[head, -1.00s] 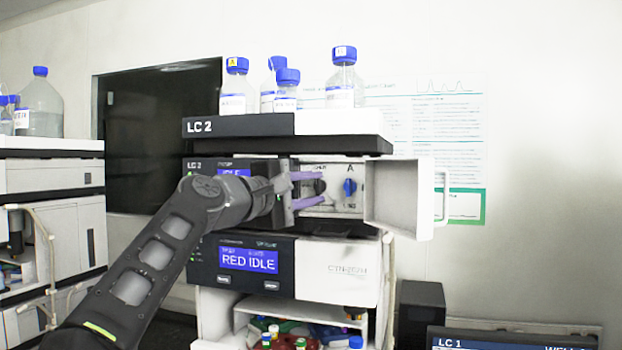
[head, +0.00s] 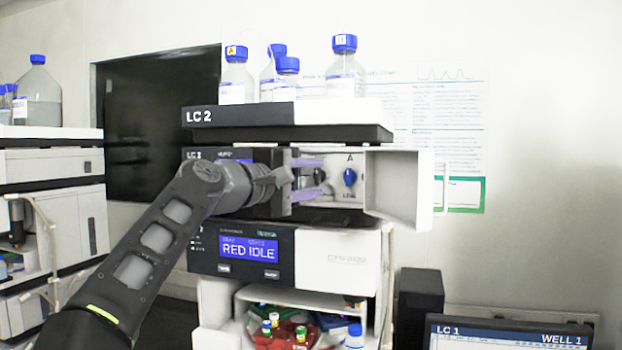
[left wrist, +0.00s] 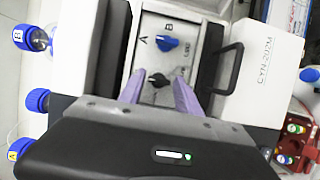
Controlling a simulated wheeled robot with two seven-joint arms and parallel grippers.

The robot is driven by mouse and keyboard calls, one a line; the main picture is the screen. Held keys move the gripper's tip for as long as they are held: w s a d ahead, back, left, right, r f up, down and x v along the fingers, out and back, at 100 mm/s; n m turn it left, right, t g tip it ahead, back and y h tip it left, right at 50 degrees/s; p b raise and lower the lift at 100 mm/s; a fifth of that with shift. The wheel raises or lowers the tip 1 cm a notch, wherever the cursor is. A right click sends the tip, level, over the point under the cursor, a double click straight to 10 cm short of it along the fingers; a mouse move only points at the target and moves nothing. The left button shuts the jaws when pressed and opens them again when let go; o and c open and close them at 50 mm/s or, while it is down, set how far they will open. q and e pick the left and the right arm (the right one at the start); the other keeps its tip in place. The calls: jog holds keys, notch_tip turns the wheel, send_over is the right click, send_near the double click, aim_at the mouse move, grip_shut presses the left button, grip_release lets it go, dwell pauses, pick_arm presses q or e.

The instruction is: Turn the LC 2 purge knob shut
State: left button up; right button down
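The LC 2 stack (head: 240,116) stands mid-picture in the head view. Its pump door hangs open to the right, baring a pale panel with a black knob (head: 319,175) and a blue knob (head: 350,177) marked A. I cannot read the black knob's label. My left gripper (head: 322,177) is open, its purple fingers above and below the black knob. In the left wrist view the black knob (left wrist: 158,80) lies between the fingers, with no clear contact, and the blue knob (left wrist: 167,43) lies beyond them. My right gripper is not in view.
The open door (head: 398,188) juts out right of the panel. Blue-capped bottles (head: 346,70) stand on top of the stack. Below are the RED IDLE unit (head: 335,265) and a shelf of vials. A monitor (head: 510,335) stands at lower right.

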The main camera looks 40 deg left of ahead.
pick_arm(q)
jog(key=shift+s+b, duration=0.3)
jog(key=shift+s, duration=0.3)
jog(key=s+b, duration=0.2)
jog(key=s, duration=0.4)
jog(key=shift+s+a, duration=0.2)
jog(key=shift+s, duration=0.1)
